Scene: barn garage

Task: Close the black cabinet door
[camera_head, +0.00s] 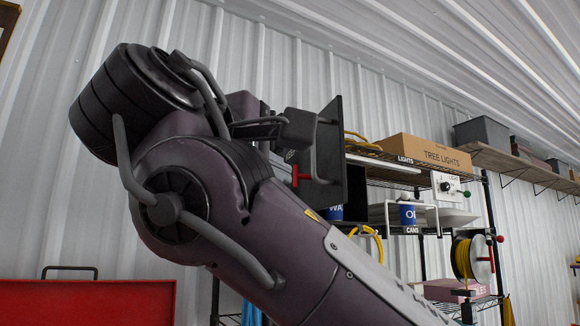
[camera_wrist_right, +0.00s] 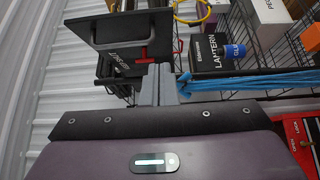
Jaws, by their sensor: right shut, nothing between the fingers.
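The black cabinet door (camera_head: 331,125) stands open in the head view, seen at a steep angle, with a bar handle on its face. It also shows in the wrist view as a dark panel (camera_wrist_right: 110,24) at the top, with a grey handle (camera_wrist_right: 120,43) below. My right gripper (camera_wrist_right: 158,72) shows two grey fingers shut together, with nothing between them. The fingertips point toward the area just below the door and a red handle-like part; I cannot tell if they touch anything. In the head view my right arm hides much of the cabinet, and its fingertips are not clear. My left gripper is not in view.
A wire shelf holds a tree lights box (camera_head: 430,152), blue cans (camera_head: 408,214) and a yellow cord reel (camera_head: 463,258). A lantern box (camera_wrist_right: 208,55) and blue cord (camera_wrist_right: 235,79) lie right of my fingers. A red chest (camera_head: 85,303) stands lower left.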

